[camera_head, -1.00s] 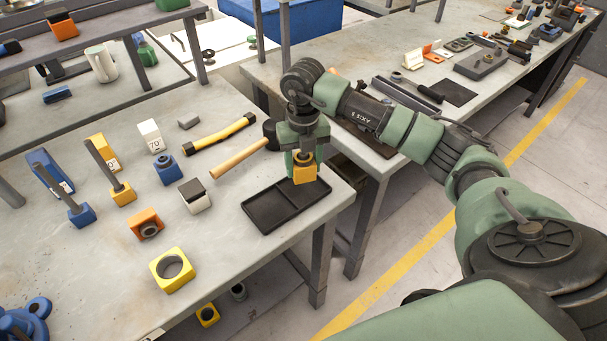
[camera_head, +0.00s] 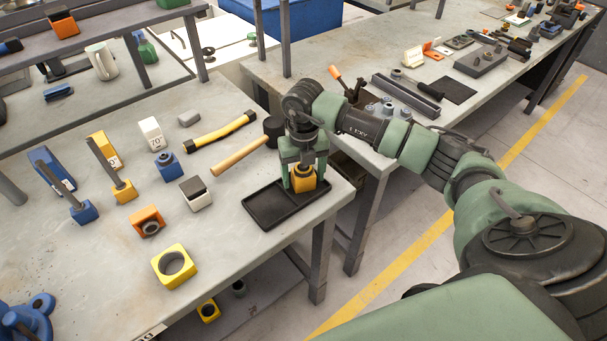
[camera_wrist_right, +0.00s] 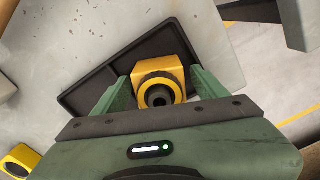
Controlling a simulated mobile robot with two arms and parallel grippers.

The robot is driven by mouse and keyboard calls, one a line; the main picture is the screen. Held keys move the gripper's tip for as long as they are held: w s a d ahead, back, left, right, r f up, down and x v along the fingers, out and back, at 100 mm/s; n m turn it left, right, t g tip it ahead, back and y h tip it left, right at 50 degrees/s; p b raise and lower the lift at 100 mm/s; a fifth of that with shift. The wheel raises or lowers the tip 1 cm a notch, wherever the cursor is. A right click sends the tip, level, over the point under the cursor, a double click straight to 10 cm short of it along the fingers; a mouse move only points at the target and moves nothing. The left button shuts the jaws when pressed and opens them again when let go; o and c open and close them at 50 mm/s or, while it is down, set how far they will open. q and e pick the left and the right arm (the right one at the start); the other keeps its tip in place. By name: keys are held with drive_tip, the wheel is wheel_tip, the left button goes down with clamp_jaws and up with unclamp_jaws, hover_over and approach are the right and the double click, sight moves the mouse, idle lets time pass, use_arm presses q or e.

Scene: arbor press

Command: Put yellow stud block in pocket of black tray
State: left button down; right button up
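The yellow stud block (camera_head: 303,181), with a dark round collar on top, is upright at the far-right part of the black tray (camera_head: 262,209), and appears to rest in that pocket. My right gripper (camera_head: 304,176) points down over it, with one finger on each side and small gaps to the block. In the right wrist view the block (camera_wrist_right: 158,83) sits between the spread fingers (camera_wrist_right: 160,88), over the tray (camera_wrist_right: 88,86). The fingers hide part of the pocket walls. My left gripper is not in view.
A hammer (camera_head: 240,154) lies just behind the tray. A white-and-grey block (camera_head: 196,194), an orange block (camera_head: 148,221) and a yellow ring block (camera_head: 174,266) stand to the left. The table edge is close on the tray's right.

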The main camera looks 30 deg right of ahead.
drive_tip(key=shift+r, duration=0.1)
wheel_tip(320, 180, up, 11)
drive_tip(key=b, duration=0.2)
drive_tip(key=shift+b, duration=0.35)
drive_tip(key=shift+r, duration=0.55)
